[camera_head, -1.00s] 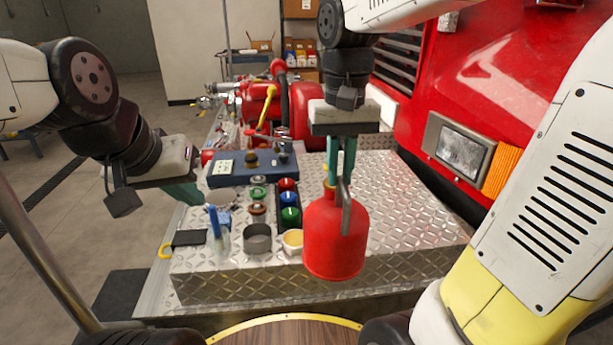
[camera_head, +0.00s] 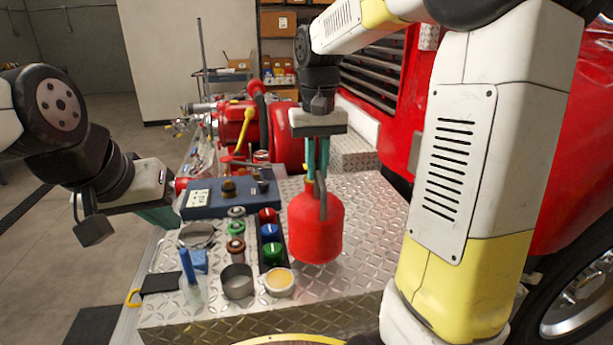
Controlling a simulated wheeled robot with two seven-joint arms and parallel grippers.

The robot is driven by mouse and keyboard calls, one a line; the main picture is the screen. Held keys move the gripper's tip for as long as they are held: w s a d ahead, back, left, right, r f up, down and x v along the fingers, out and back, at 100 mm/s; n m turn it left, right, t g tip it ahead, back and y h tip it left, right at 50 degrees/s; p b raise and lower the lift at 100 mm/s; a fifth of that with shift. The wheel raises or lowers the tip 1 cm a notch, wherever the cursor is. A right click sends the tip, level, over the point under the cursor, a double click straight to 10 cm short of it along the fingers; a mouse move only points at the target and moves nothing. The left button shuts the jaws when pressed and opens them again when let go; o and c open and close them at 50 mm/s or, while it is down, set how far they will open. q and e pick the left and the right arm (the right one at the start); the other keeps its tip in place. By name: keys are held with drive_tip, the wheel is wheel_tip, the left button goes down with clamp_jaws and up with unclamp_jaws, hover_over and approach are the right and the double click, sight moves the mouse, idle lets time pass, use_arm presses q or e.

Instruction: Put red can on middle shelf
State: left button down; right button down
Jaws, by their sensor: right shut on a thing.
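The red can (camera_head: 315,228) has a round body, a narrow neck and a grey handle. It hangs upright below my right gripper (camera_head: 317,172), whose green fingers are shut on its top. The can is in front of the diamond-plate bumper deck (camera_head: 370,215); whether its base touches the deck I cannot tell. My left gripper (camera_head: 158,214) is over the left edge of the deck, with its fingers partly hidden, so its opening does not show. A shelf unit with boxes (camera_head: 283,45) stands in the far background.
A blue box (camera_head: 212,200), several coloured knobs (camera_head: 270,232), a grey cup (camera_head: 238,281), a yellow-topped jar (camera_head: 279,282) and a blue-capped bottle (camera_head: 189,275) crowd the deck's left half. Red pump fittings (camera_head: 280,128) stand behind. The red truck (camera_head: 565,150) is at right.

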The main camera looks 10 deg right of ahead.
drive_tip(key=w, duration=0.3)
drive_tip(key=w+d, duration=0.1)
drive_tip(key=w, duration=0.1)
drive_tip(key=shift+w+f, duration=0.15)
drive_tip(key=shift+f, duration=1.9)
drive_tip(key=c, duration=1.4)
unclamp_jaws()
drive_tip(key=shift+f, duration=0.1)
drive_tip(key=shift+c, duration=0.2)
